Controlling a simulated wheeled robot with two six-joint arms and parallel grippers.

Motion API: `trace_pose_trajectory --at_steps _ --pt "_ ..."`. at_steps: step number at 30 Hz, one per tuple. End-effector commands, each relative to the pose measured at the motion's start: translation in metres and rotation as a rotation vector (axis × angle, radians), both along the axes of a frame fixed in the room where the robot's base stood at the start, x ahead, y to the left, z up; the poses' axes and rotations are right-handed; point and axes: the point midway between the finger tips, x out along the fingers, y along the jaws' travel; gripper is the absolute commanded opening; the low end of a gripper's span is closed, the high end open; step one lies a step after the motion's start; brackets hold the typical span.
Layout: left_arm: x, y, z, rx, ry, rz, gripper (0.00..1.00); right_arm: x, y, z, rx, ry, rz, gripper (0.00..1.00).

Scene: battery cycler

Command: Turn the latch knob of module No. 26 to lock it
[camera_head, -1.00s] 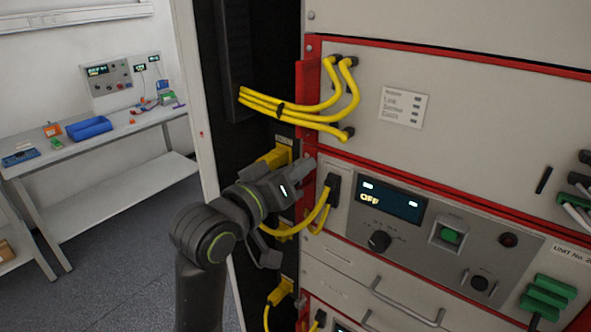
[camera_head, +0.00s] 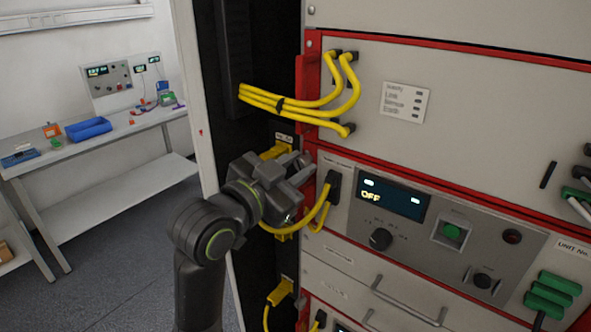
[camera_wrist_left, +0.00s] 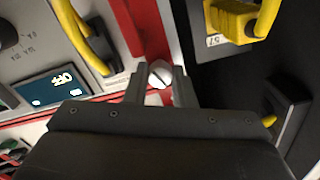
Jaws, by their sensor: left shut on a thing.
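The latch knob (camera_wrist_left: 160,72) is a small pale round head with a dark slot, on the red frame edge in the left wrist view. My left gripper (camera_head: 304,170) is at the left edge of the rack, and its fingers are shut on the knob from both sides. In the head view the gripper hides the knob. The module (camera_head: 345,240) beside it has a grey front and a display (camera_head: 390,199) reading OFF. Its unit label (camera_head: 573,249) is cut off, so I cannot read the full number. My right gripper is not in view.
A yellow cable (camera_head: 322,215) plugs into the module just right of my gripper. Yellow connectors (camera_wrist_left: 232,18) sit on the dark side panel close by. More yellow cables (camera_head: 300,108) loop above. A workbench (camera_head: 110,135) stands far left.

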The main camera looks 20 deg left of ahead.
Motion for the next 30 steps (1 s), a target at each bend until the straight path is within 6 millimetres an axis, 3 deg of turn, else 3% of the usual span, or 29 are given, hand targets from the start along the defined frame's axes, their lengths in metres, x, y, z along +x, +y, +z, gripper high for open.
trace_pose_trajectory --at_steps 15,30 --pt "0.0 0.0 0.0 0.33 -0.123 0.001 0.0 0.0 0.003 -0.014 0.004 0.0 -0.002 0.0" --pt "0.0 0.0 0.002 0.397 -0.149 0.001 0.0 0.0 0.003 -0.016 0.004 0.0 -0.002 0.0"
